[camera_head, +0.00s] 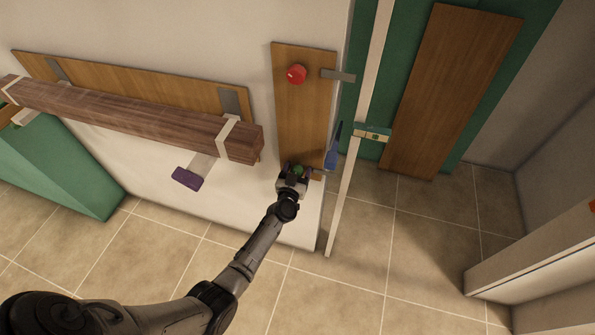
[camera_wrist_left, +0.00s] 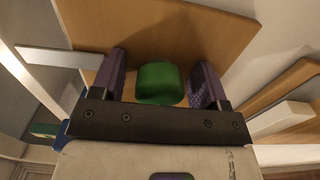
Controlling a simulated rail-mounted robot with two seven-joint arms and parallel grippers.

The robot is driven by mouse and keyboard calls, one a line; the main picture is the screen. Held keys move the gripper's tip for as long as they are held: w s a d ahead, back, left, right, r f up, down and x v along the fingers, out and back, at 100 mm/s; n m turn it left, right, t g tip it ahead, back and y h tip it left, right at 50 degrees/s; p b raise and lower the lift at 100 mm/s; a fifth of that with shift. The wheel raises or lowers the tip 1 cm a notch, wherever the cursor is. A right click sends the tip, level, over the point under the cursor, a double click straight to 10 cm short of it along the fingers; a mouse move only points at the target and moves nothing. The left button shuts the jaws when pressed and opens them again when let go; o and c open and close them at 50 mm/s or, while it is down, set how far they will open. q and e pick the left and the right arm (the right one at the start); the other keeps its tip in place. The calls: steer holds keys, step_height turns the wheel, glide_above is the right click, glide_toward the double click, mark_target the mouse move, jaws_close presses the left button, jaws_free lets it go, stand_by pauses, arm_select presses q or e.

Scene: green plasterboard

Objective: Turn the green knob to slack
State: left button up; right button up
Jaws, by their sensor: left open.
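The green knob (camera_head: 298,170) sits low on an upright wooden panel (camera_head: 305,125) in the head view, partly hidden by my gripper. In the left wrist view the green knob (camera_wrist_left: 160,83) lies between the two purple-padded fingers. I cannot tell any pointer or marking on the knob. My right gripper is not in view.
A red knob (camera_head: 296,74) is higher on the same panel. A grey bar (camera_head: 338,76) and a blue handle (camera_head: 333,150) are at its right edge. A brown beam (camera_head: 130,116) runs along the wall at left, with a purple-ended lever (camera_head: 187,179) below it. Tiled floor is clear.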

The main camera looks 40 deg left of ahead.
arm_select(q)
steer(key=shift+c, duration=0.3)
steer(key=c, duration=0.9)
steer(key=shift+o, duration=0.2)
steer(key=shift+n, duration=1.1)
steer(key=n, duration=0.3)
steer(key=shift+s+d+n, duration=0.1)
steer(key=shift+n, duration=0.3)
steer(key=n, duration=0.3)
steer(key=shift+f, duration=0.15)
steer(key=shift+n, duration=1.6)
